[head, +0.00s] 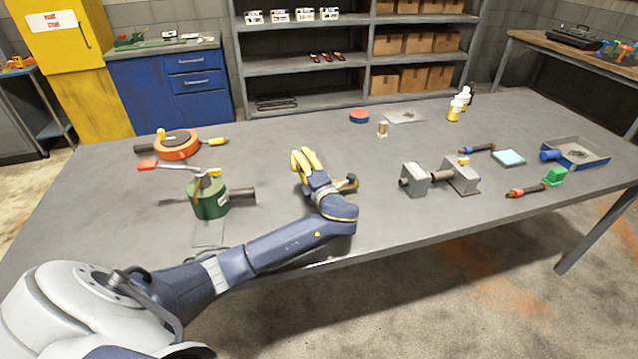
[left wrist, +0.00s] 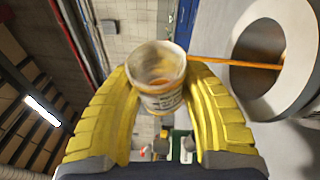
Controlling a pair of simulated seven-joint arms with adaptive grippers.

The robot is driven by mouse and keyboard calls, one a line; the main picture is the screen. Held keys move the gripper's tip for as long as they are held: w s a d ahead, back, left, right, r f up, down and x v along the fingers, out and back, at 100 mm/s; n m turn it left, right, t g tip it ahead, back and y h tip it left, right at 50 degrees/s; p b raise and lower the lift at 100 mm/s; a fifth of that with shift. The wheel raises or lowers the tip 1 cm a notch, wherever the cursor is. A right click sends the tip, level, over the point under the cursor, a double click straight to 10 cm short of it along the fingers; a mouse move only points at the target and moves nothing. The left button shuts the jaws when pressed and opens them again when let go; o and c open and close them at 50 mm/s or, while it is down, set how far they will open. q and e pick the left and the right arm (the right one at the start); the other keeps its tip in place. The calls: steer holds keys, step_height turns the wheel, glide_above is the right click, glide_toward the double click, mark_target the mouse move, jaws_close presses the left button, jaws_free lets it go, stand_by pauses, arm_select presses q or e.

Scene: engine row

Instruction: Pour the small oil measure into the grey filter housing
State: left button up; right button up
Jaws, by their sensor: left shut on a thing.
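My left gripper (head: 304,156) is shut on the small oil measure (left wrist: 160,78) above the middle of the table. In the left wrist view the measure is a pale cup with dark markings, held between the yellow fingers (left wrist: 160,100). Amber oil shows inside. A thin amber stream runs from its lip into the open mouth of a round grey housing (left wrist: 300,50). The measure and housing are apart. In the head view I cannot make out the measure or the housing around my gripper. My right gripper is not in view.
A green canister (head: 209,197) and an orange reel (head: 176,145) stand left of my arm. Grey blocks on a shaft (head: 414,179) stand to the right. A blue tray (head: 590,158) lies at the right end. The table is fairly clear behind my gripper.

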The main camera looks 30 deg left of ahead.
arm_select(q)
steer(key=shift+w+d+r+m+t+y+p, duration=0.15)
steer(key=shift+r+m+t+p, duration=0.15)
steer(key=shift+m, duration=0.55)
steer(key=shift+w+d+r+m+t+y+p, duration=0.15)
steer(key=shift+m+t, duration=0.3)
steer(key=shift+m, duration=0.45)
steer(key=shift+w+d+r+m+t+p, duration=0.1)
steer(key=shift+d+r+m+t, duration=0.2)
steer(key=shift+m, duration=0.55)
stand_by(1.7)
steer(key=shift+w+d+r+m+t, duration=0.15)
steer(key=shift+m+t, duration=0.25)
steer(key=shift+m, duration=0.5)
steer(key=shift+w+d+r+m+t, duration=0.1)
steer(key=shift+d+m+t, duration=0.2)
steer(key=shift+m, duration=0.6)
steer(key=shift+w+d+r+m+t, duration=0.1)
steer(key=shift+m+t, duration=0.35)
steer(key=shift+m, duration=0.45)
stand_by(1.0)
